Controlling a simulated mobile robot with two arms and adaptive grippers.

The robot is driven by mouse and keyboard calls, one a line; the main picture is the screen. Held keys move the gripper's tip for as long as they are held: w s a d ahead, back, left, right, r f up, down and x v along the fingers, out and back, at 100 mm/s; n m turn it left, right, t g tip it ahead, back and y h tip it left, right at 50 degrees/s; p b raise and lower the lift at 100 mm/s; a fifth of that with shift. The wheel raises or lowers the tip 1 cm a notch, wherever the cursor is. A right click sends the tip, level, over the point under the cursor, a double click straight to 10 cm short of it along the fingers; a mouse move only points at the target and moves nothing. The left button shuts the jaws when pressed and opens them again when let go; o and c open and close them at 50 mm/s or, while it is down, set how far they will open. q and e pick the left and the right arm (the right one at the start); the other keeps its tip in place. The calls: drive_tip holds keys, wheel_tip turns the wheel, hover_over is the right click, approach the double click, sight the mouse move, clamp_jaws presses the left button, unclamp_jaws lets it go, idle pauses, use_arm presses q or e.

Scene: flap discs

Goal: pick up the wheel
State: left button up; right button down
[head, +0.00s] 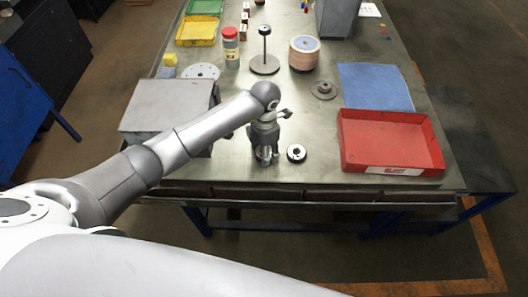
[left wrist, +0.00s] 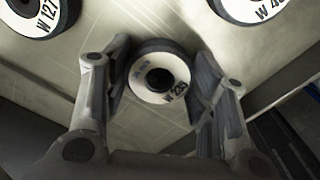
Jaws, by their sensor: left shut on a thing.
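A small wheel (left wrist: 144,88) with a pale labelled face, a dark rim and a dark centre hole lies between the two fingers of my left gripper (left wrist: 161,82) in the left wrist view. The gripper is shut on it. In the head view my left gripper (head: 266,153) points down at the table near its front edge, and it mostly hides the held wheel. A second wheel (head: 297,153) lies just right of the gripper. Two other labelled wheels show in the left wrist view, one at upper left (left wrist: 42,24) and one at upper right (left wrist: 262,8). My right gripper is not in view.
A red tray (head: 400,168) stands at the right front of the table, with a blue mat (head: 375,86) behind it. A grey box (head: 165,105) sits left of the gripper. A stand with a post (head: 265,63), a disc stack (head: 303,55) and a red-lidded jar (head: 230,48) are farther back.

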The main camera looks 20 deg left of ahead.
use_arm(q)
drive_tip(key=shift+r, duration=0.15)
drive_tip(key=shift+c, duration=0.3)
drive_tip(key=shift+r, duration=0.25)
wheel_tip(320, 180, up, 2)
drive_tip(key=shift+r+b, duration=0.1)
drive_tip(key=shift+b, duration=0.25)
drive_tip(key=s+r+b, duration=0.3)
drive_tip(key=s+r, duration=0.7)
drive_tip(key=s, duration=0.4)
drive_tip(key=o, duration=0.4)
drive_tip(key=c, duration=0.4)
